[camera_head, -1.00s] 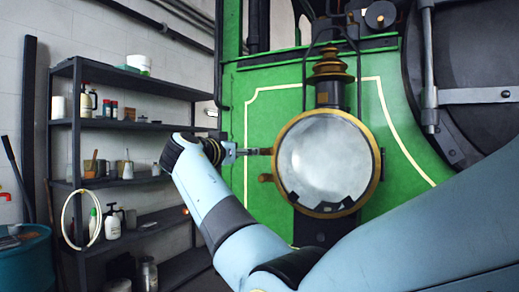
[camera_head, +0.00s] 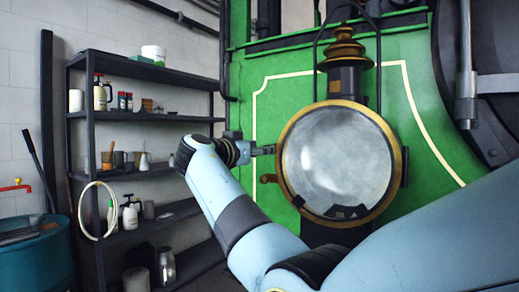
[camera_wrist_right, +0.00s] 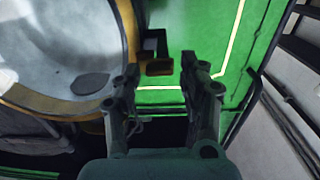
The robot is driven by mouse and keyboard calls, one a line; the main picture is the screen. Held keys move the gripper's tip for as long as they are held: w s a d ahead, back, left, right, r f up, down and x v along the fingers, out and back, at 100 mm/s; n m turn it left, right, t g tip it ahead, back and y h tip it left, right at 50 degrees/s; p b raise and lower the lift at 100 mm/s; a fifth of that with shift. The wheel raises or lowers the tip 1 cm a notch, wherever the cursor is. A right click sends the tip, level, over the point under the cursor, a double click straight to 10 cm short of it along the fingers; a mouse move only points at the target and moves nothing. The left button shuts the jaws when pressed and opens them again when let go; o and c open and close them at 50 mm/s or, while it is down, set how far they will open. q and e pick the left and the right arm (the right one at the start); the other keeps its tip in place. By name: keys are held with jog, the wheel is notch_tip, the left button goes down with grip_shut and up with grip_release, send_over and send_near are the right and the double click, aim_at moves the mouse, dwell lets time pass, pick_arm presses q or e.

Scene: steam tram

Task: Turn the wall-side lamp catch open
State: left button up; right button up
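The round lamp (camera_head: 338,162) has a pale glass front in a brass rim and is mounted on the green panel. A small brass catch (camera_head: 268,178) sticks out from its left side, just below my right gripper (camera_head: 263,150). The gripper reaches in sideways near the rim. In the right wrist view, my right gripper (camera_wrist_right: 160,68) is open, its dark fingers apart. A brass catch (camera_wrist_right: 159,67) lies in line with the gap between the fingertips, beside the lamp rim (camera_wrist_right: 60,105). I cannot tell whether either finger touches it. My left gripper is not in view.
A dark shelf rack (camera_head: 145,119) with bottles and tins stands against the wall at left. A blue drum (camera_head: 38,262) stands at front left. A dark round door (camera_head: 490,80) is at right. Bare green panel (camera_head: 268,100) lies above the gripper.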

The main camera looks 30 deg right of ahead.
jog(key=shift+d, duration=0.1)
grip_shut()
jog(key=shift+w+r+n+p, duration=0.15)
jog(key=shift+n+p, duration=0.25)
jog(key=shift+n, duration=4.05)
jog(key=shift+w+r+n+p, duration=0.15)
jog(key=shift+n+p, duration=0.2)
jog(key=shift+n, duration=4.1)
jog(key=shift+s, duration=0.1)
